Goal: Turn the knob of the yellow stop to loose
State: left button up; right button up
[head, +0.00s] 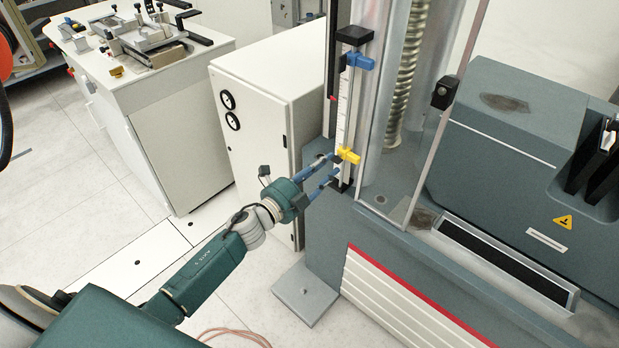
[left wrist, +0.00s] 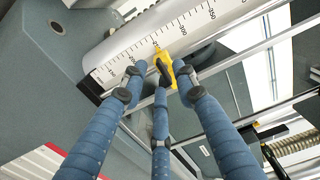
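The yellow stop (head: 347,155) sits low on the upright white scale (head: 344,110) of the testing machine. It also shows in the left wrist view (left wrist: 166,62), against the scale markings. My left gripper (head: 335,165) reaches it from the left, its blue fingers spread with a gap between them. In the left wrist view the dark fingertips of my left gripper (left wrist: 158,72) are around the stop; the middle and right ones overlap or lie close to it, the left one is apart. Contact cannot be told. The knob is not clearly visible behind the fingers. My right gripper is not in view.
A blue stop (head: 360,61) sits higher on the same scale. A clear panel (head: 425,110) stands to the right of the scale. A white cabinet (head: 265,105) is close behind my left arm. A bench with fixtures (head: 150,90) stands at the far left.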

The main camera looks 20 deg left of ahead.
pick_arm(q)
jog(key=v, duration=1)
jog(key=shift+r, duration=0.1)
jog(key=s+a+f+n+g+y+b, duration=0.15)
jog(key=s+f+n, duration=0.3)
jog(key=f, duration=0.75)
jog(key=s+a+f+n+g+y, duration=0.25)
jog(key=s+f, duration=0.25)
jog(key=f, duration=0.7)
jog(key=s+a+f+n+g+y, duration=0.25)
jog(key=s+f+n, duration=0.2)
jog(key=f, duration=0.75)
jog(key=s+d+f+n+g, duration=0.2)
jog(key=s+f, duration=0.5)
jog(key=s, duration=0.4)
jog(key=s+d+f+n+g+b, duration=0.1)
jog(key=s+d+f+n+g, duration=0.2)
jog(key=s+f, duration=0.4)
jog(key=s+d+f+n+g, duration=0.2)
jog(key=s+f, duration=0.5)
jog(key=s, duration=1)
jog(key=shift+d+n+g+b, duration=0.2)
jog(key=shift+n+g+b, duration=0.2)
jog(key=shift+g, duration=0.85)
